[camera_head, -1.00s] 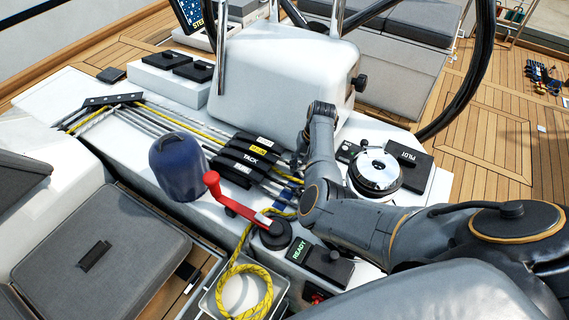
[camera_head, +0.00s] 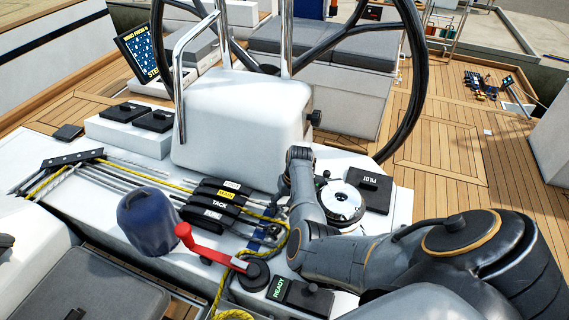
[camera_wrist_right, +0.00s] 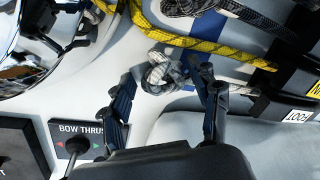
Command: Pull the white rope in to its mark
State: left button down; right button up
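My right gripper (camera_wrist_right: 160,78) shows in the right wrist view with its two dark fingers apart. A white rope loop (camera_wrist_right: 160,68), flecked with grey, lies between or just beyond the fingertips. I cannot tell whether they touch it. A pale rope length (camera_wrist_right: 238,88) runs from there to the black clutch at the right edge, whose label seems to read FOOT. Blue patches lie behind the loop; I cannot tell which is a rope mark. My left gripper is out of view.
A yellow rope (camera_wrist_right: 200,45) crosses just above the loop. A chrome winch (camera_head: 342,203) stands right of my forearm. A red-handled crank (camera_head: 205,252) and a blue-covered drum (camera_head: 148,222) stand to the left. A bow thruster lever (camera_wrist_right: 76,146) is near the fingers.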

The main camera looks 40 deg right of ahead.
jog(key=shift+w+a, duration=0.1)
jog(key=shift+r, duration=0.2)
notch_tip(320, 180, up, 11)
jog(key=s+d, duration=0.1)
jog(key=d, duration=0.1)
jog(key=shift+r, duration=0.2)
jog(key=shift+d, duration=0.1)
dwell(0.4)
